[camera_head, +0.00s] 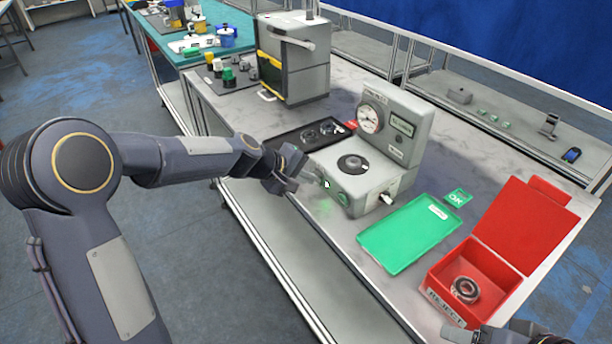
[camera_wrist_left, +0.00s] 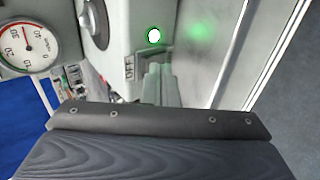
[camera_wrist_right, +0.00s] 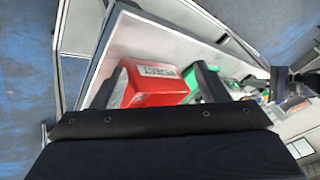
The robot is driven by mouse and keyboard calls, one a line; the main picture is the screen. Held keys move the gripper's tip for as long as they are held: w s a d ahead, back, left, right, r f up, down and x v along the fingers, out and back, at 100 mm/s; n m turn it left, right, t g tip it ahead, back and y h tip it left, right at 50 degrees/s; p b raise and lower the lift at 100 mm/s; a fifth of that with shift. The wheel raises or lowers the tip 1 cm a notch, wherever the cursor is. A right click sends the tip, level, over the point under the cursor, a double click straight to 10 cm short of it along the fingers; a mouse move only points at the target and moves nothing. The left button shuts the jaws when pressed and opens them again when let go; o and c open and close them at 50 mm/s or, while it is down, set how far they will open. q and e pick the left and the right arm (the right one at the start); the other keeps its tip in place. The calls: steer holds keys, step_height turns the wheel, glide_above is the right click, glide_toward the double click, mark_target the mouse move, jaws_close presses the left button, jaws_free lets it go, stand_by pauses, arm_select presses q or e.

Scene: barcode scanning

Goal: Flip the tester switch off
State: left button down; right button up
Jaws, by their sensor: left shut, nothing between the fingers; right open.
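The tester (camera_head: 375,165) is a grey machine with a round gauge (camera_head: 369,119) and a black dial on its base. A green lamp glows on its front, and in the left wrist view this lamp (camera_wrist_left: 153,36) is lit with a green glow beside it. An OFF label (camera_wrist_left: 129,67) shows close to the left fingers. My left gripper (camera_head: 302,181) is shut and empty, with its tips at the front left of the tester base. The switch lever cannot be made out; the fingers probably cover it. My right gripper (camera_wrist_right: 161,85) is open and empty near the red box.
A green tray (camera_head: 410,233) and an OK card (camera_head: 457,197) lie right of the tester. The red reject box (camera_head: 450,295) holds a bearing (camera_head: 465,289). A black tray (camera_head: 290,136) with rings lies behind the left gripper. A grey machine (camera_head: 292,65) stands further back.

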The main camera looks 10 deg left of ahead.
arm_select(q)
steer(key=p, duration=0.1)
steer(key=r+p, duration=0.1)
steer(key=p, duration=0.1)
steer(key=shift+w+d, duration=0.2)
steer(key=shift+f, duration=0.4)
steer(key=shift+r+p, duration=0.5)
steer(key=shift+r, duration=0.35)
steer(key=shift+a, duration=0.1)
